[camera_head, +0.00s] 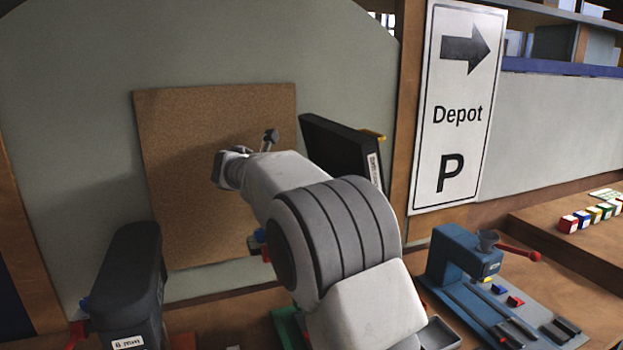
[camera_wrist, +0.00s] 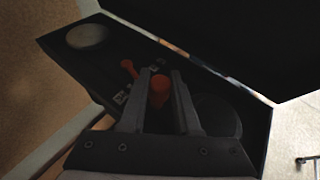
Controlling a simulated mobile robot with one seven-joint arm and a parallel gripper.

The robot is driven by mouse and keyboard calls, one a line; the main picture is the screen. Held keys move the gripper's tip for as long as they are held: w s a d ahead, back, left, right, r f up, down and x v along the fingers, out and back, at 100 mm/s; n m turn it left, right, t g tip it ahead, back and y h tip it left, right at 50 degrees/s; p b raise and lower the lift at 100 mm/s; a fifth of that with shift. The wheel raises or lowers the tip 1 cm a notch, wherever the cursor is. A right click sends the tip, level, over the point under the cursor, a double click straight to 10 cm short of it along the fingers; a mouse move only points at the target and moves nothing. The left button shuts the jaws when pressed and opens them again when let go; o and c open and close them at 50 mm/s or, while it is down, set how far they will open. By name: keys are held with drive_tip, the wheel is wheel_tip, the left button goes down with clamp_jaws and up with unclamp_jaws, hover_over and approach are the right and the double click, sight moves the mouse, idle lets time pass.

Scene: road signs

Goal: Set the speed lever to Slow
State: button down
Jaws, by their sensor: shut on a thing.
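A dark box-like machine (camera_head: 338,152) stands behind my arm in the head view, with a white label on its side. In the wrist view its dark panel (camera_wrist: 88,58) fills the middle, tilted in the picture. My gripper (camera_wrist: 161,74) has its two fingers on either side of a red-orange knob (camera_wrist: 160,88), shut on it. This knob appears to be the speed lever's grip. A smaller orange part (camera_wrist: 128,68) lies just left of the fingers, beside small pale markings too small to read. Any Slow mark and the lever's exact position cannot be made out.
A brown board (camera_head: 180,150) stands behind my arm. A dark machine (camera_head: 130,285) stands at lower left. A blue machine with a red handle (camera_head: 460,255) stands at right, near a Depot sign (camera_head: 458,105). A round pale disc (camera_wrist: 86,36) shows on the panel.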

drive_tip(key=shift+a+m+g+h, duration=0.3)
drive_tip(key=shift+a+m+g, duration=0.05)
drive_tip(key=shift+m+g, duration=0.05)
drive_tip(key=shift+a+m+h+p, duration=0.2)
drive_tip(key=shift+m+h+p, duration=0.1)
drive_tip(key=c, duration=0.9)
unclamp_jaws()
drive_tip(key=b+v, duration=0.1)
drive_tip(key=v, duration=1.6)
drive_tip(key=shift+a+r+b, duration=0.2)
drive_tip(key=shift+r+b, duration=0.1)
drive_tip(key=shift+b, duration=0.1)
drive_tip(key=shift+w+d+g, duration=0.1)
drive_tip(key=shift+g, duration=0.2)
